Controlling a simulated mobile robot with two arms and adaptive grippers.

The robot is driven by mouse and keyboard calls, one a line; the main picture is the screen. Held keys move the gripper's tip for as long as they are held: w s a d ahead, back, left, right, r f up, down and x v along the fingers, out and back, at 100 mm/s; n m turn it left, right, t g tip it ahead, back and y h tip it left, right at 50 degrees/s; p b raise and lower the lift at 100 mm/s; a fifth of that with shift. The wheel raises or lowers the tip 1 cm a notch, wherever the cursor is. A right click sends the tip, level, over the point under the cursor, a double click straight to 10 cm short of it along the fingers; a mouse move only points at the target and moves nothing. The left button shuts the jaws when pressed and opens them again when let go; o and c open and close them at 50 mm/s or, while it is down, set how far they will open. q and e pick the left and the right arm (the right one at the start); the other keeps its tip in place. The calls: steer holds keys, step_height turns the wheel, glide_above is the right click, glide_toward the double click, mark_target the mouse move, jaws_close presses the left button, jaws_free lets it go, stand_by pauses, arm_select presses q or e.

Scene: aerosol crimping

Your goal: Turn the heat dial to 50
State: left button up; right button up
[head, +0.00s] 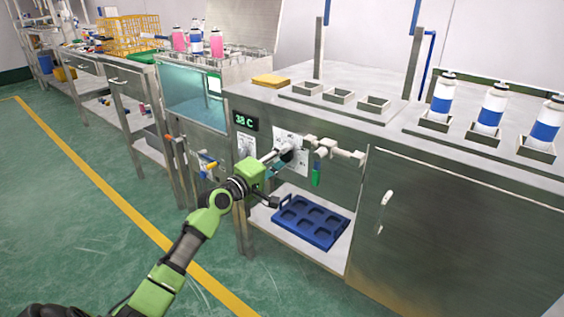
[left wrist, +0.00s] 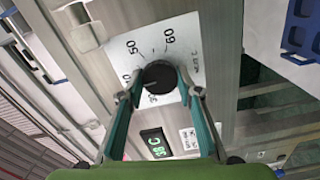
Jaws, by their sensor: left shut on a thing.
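The heat dial (left wrist: 160,75) is a round black knob on a white scale plate (head: 291,140) on the front of the steel bench. My left gripper (left wrist: 162,92) is shut on the dial, one finger on each side. In the head view the left gripper (head: 277,157) reaches the plate from the lower left, and its fingers partly cover the dial. The 50 and 60 marks show in the left wrist view; the lower marks are partly hidden by a finger. A small pale mark on the dial seems to point lower left, away from 50. The green display (head: 246,122) reads 38 C.
A blue tray (head: 311,222) lies on the shelf below. White-and-blue bottles (head: 490,108) stand in holders on the bench top. A glass-fronted tank (head: 195,96) is to the left.

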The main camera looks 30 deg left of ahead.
arm_select(q)
steer(key=m, duration=0.2)
steer(key=m+b, duration=0.1)
steer(key=m, duration=0.1)
steer(key=shift+f+m, duration=0.2)
steer(key=shift+m, duration=1.1)
arm_select(e)
steer(key=w+a+r+t+y, duration=0.1)
steer(key=w+a+r+t, duration=0.1)
steer(key=w+r+t, duration=0.3)
arm_select(q)
steer(key=shift+m, duration=0.9)
steer(key=m+p, duration=0.1)
steer(key=m, duration=0.2)
steer(key=shift+m, duration=0.5)
arm_select(e)
steer(key=s+d+f+g+h, duration=0.1)
steer(key=s+d+f+g, duration=0.1)
steer(key=s+f+g, duration=0.3)
steer(key=shift+s+f, duration=0.2)
